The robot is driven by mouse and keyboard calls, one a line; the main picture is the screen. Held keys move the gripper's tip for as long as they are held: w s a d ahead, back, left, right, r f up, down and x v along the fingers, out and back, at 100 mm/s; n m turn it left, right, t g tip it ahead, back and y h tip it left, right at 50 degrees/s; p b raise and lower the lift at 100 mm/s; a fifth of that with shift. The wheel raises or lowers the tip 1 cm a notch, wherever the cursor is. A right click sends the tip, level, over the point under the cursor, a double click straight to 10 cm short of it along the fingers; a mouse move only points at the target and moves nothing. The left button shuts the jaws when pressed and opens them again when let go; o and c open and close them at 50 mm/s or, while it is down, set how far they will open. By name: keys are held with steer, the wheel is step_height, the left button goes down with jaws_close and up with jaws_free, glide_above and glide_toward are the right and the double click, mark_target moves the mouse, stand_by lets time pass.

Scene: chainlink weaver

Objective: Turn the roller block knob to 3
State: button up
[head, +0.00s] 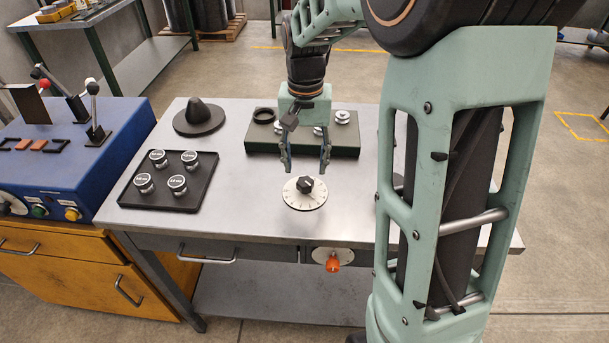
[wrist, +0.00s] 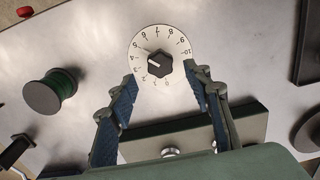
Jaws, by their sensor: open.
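A black faceted knob (head: 305,184) sits on a round white dial (head: 290,199) lying flat on the grey workbench, in front of a dark green block (head: 263,146). In the wrist view the knob (wrist: 159,64) has a white pointer mark toward the left side of the numbered dial (wrist: 158,31); the exact number is too small to read surely. My gripper (head: 306,170) points down just above and behind the knob, with fingers open. In the wrist view the fingertips of my gripper (wrist: 160,71) are apart on both sides of the knob, not visibly touching it.
A black tray (head: 168,188) with several labelled silver weights and a dark cone (head: 198,116) stand to the left. An orange knob (head: 332,263) is on the bench front. A green spool (wrist: 52,93) shows in the wrist view. A blue machine (head: 75,150) is far left.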

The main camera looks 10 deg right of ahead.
mark_target(305, 180)
step_height(305, 180, down, 5)
stand_by(0.3)
steer(key=c, duration=1.2)
steer(key=shift+o, duration=0.2)
steer(key=shift+n, duration=0.3)
steer(key=n, duration=0.4)
steer(key=shift+r+n+p, duration=0.1)
steer(key=shift+n+p, duration=0.2)
steer(key=shift+p, duration=0.1)
steer(key=n+p, duration=0.1)
steer(key=n, duration=0.4)
steer(key=shift+w, duration=0.1)
steer(key=shift+n, duration=0.3)
